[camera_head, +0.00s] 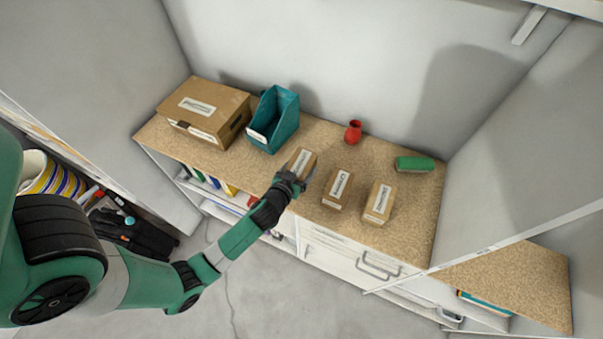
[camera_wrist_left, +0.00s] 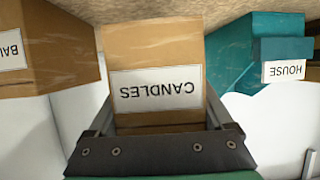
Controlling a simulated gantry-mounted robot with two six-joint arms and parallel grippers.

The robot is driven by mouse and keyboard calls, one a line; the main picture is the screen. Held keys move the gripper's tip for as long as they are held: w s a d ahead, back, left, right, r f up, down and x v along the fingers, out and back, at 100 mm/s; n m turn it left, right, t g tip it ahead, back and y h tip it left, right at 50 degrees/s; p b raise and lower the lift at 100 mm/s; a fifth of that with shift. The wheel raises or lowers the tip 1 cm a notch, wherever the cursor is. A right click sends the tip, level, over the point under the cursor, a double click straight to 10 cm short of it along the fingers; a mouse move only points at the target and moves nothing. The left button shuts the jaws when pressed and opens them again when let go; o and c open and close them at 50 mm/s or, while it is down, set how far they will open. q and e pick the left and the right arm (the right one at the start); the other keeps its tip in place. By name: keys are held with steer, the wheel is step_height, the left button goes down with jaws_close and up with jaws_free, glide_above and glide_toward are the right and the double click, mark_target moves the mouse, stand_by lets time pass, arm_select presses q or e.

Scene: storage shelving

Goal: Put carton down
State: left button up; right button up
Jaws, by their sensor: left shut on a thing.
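A small brown carton (camera_head: 303,160) with a white label is in my left gripper (camera_head: 292,181), at the front edge of the cork-topped counter (camera_head: 325,146). In the left wrist view the carton (camera_wrist_left: 152,45) reads CANDLES upside down, and the fingers of the gripper (camera_wrist_left: 158,122) close on its two sides. Whether its base touches the counter I cannot tell. Two similar cartons stand to its right, a nearer one (camera_head: 337,190) and a farther one (camera_head: 379,203). My right gripper is in neither view.
A teal open bin (camera_head: 274,120) stands left of the held carton, with a large cardboard box (camera_head: 205,110) beyond it. A red vase (camera_head: 353,131) and a green block (camera_head: 414,164) are farther back. Bare counter lies between the vase and the small cartons. Walls close the back and right.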

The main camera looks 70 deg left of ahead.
arm_select(q)
steer(key=shift+w+a+f+b, duration=0.1)
steer(key=shift+f+b, duration=0.1)
steer(key=shift+f, duration=0.7)
steer(key=shift+w+a+f+b, duration=0.1)
steer(key=shift+f+b, duration=0.05)
steer(key=shift+f, duration=0.75)
steer(key=shift+f+b, duration=0.25)
steer(key=shift+b, duration=0.05)
steer(key=o, duration=1.5)
steer(key=shift+r, duration=0.1)
